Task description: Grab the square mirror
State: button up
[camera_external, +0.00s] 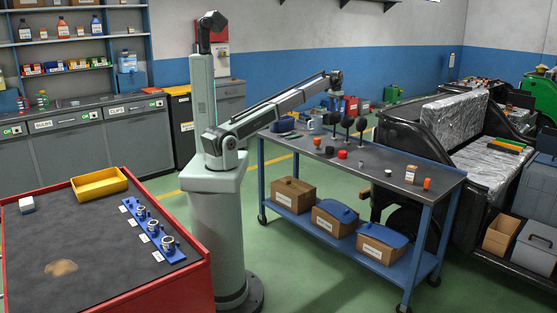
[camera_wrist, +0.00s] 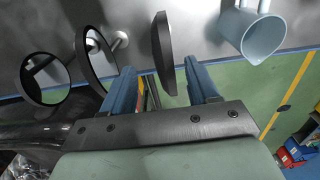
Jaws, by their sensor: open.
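Several dark mirrors on stalks stand on the workbench top. In the wrist view, a round mirror (camera_wrist: 45,78) is at the left, and a second mirror (camera_wrist: 96,62) with a rounded outline is beside it. A third mirror (camera_wrist: 163,48) is seen nearly edge-on, so I cannot tell whether it is the square one. My gripper (camera_wrist: 158,68) is open, with its two blue fingers on either side of this third mirror in the picture; no contact shows. In the external view my gripper (camera_external: 333,97) is above the mirrors' end of the bench, near a dark mirror (camera_external: 334,119).
A light-blue mug (camera_wrist: 262,36) stands to the right of the fingers. A black vehicle stands at the right.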

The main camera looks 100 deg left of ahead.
aim_at(334, 124)
jog(key=shift+w+a+f, duration=0.1)
jog(key=shift+a+f, duration=0.05)
jog(key=shift+f, duration=2.05)
jog(key=shift+a+f, duration=0.15)
jog(key=shift+f, duration=2)
grip_shut()
